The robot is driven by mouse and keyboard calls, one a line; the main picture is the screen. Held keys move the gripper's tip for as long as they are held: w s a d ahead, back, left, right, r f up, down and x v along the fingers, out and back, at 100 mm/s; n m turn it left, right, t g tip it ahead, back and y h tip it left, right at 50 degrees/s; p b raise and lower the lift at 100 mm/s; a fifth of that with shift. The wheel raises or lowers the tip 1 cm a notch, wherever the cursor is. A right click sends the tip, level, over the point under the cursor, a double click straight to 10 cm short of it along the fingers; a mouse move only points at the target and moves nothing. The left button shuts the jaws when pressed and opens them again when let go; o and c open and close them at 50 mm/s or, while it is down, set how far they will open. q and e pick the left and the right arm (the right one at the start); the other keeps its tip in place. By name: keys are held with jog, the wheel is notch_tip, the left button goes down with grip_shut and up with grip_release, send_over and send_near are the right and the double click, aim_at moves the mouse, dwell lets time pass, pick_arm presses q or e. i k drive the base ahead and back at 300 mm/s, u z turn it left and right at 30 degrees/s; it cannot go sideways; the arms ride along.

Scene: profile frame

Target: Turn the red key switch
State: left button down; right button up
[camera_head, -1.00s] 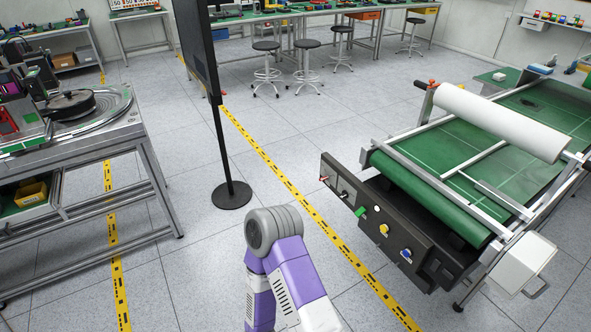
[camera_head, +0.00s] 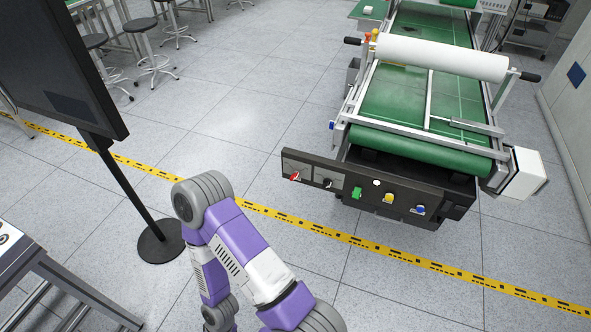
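The red key switch (camera_head: 295,177) is a small red knob at the left end of the black control panel (camera_head: 345,195) on the front of the green conveyor machine. A black switch (camera_head: 328,184) sits right of it, then green, white, yellow and blue controls. My purple and white arm (camera_head: 240,245) shows at the bottom, left of and nearer than the panel, apart from it. The frames do not make clear which arm this is. Neither gripper shows.
The green conveyor (camera_head: 410,105) carries a white roll (camera_head: 442,57) across it. A dark screen (camera_head: 60,65) on a stand with a round base (camera_head: 160,242) is at the left. A yellow floor line (camera_head: 380,250) crosses before the machine. The floor there is clear.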

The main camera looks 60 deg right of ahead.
aim_at(296, 175)
jog(key=z, duration=1)
jog(key=i, duration=1.15)
jog(key=z, duration=1.3)
jog(key=i, duration=0.15)
